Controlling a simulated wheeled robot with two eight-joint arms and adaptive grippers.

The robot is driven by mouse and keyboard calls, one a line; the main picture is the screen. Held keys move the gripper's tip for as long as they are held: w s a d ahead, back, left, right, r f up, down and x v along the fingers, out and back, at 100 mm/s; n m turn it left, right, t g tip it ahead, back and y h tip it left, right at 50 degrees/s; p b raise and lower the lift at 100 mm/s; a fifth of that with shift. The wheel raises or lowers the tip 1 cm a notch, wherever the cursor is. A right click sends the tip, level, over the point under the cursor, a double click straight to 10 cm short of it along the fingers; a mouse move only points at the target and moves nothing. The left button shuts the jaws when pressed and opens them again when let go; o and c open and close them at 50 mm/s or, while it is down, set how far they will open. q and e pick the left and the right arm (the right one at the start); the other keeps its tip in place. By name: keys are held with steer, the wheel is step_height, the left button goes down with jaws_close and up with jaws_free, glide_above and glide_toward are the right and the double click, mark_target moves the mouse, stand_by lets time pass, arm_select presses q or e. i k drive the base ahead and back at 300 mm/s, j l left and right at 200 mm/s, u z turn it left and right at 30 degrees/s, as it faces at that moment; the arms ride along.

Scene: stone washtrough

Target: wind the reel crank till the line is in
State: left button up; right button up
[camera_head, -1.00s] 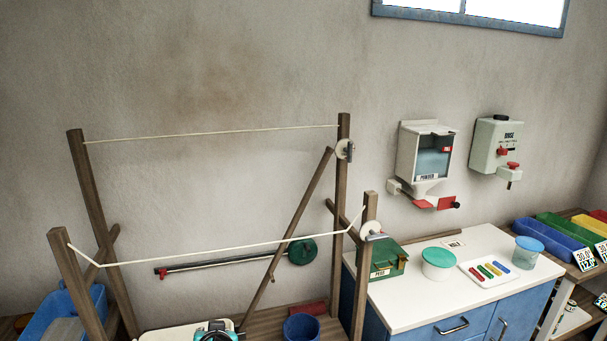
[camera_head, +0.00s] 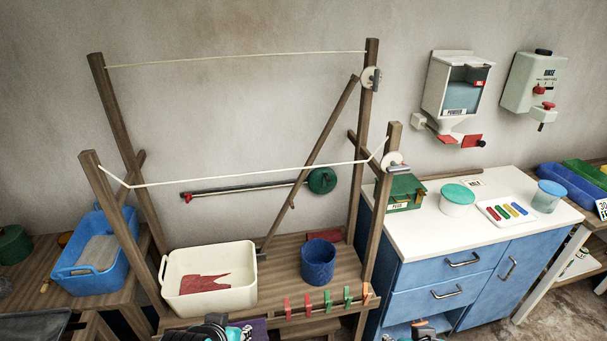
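A wooden frame carries two pale lines. The back line (camera_head: 235,60) runs nearly straight from the left back post to a white disc (camera_head: 371,78) with a small grey part on the right back post. The front line (camera_head: 250,175) sags slightly between the front posts and ends near a second white disc (camera_head: 393,161) with a grey part. I cannot tell which grey part is a crank. My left gripper (camera_head: 215,328) and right gripper (camera_head: 424,332) show only at the bottom edge, well below and apart from the discs. Their fingers are mostly cut off.
A cream basin (camera_head: 252,290) with red cloth, a dark blue pot (camera_head: 318,262) and several coloured pegs (camera_head: 326,300) are on the frame's bench. A green disc on a bar (camera_head: 245,187) is behind. A white-topped cabinet (camera_head: 425,235) stands close on the right.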

mark_target(325, 180)
steer(key=u, duration=0.25)
steer(key=l+u, duration=1)
steer(key=l, duration=0.4)
steer(key=k+l+u, duration=0.15)
steer(key=l, duration=0.65)
steer(key=k+l+u, duration=0.1)
steer(key=l, duration=0.25)
steer(key=k+l+u, duration=0.1)
steer(key=l, duration=0.3)
steer(key=k+l, duration=0.15)
steer(key=l, duration=0.2)
steer(key=i+l, duration=0.1)
steer(key=l, duration=0.3)
steer(key=i+l, duration=0.1)
steer(key=l, duration=0.3)
steer(key=i+u, duration=0.05)
